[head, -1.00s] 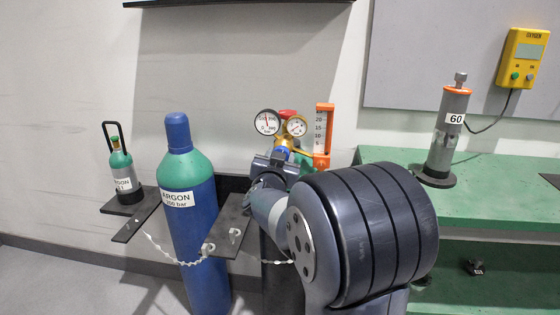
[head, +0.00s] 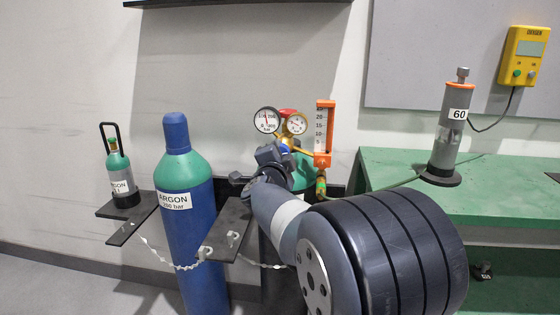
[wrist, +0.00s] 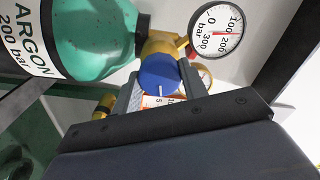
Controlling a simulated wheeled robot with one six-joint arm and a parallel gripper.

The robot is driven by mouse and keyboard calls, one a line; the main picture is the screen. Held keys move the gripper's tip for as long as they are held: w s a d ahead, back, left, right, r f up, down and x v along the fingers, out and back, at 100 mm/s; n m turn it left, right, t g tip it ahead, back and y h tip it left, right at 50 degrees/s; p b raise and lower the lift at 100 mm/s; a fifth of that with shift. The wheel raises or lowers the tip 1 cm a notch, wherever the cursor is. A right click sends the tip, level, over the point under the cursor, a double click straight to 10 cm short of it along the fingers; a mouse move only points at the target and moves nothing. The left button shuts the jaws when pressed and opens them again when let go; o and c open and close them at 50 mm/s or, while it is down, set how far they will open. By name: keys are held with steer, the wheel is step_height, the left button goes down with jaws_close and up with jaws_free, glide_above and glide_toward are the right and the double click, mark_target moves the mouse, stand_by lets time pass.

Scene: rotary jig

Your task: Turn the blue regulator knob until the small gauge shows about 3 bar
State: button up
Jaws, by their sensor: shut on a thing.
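The blue regulator knob (wrist: 160,73) sits between the two fingers of my gripper (wrist: 161,88) in the wrist view, a white mark on its face. My gripper is shut on it, and in the head view my gripper (head: 274,158) is tilted and hides most of the knob. The small gauge (head: 297,124) is the right one of two dials; its needle is too small to read surely. In the wrist view a finger partly covers the small gauge (wrist: 204,74). The larger gauge (wrist: 217,30) has a red needle between 100 and 200 bar.
An orange flowmeter (head: 324,135) stands right of the gauges, with a hose towards the green bench (head: 490,200). A blue argon cylinder (head: 190,245) stands left of my arm, with a chain (head: 185,266) and a dark bracket plate (head: 229,230) close by.

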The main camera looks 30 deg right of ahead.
steer(key=shift+m+b, duration=0.8)
steer(key=shift+m, duration=1.2)
steer(key=o, duration=1)
steer(key=p+v, duration=0.1)
steer(key=v, duration=1)
steer(key=shift+w+p, duration=0.1)
steer(key=shift+p, duration=0.3)
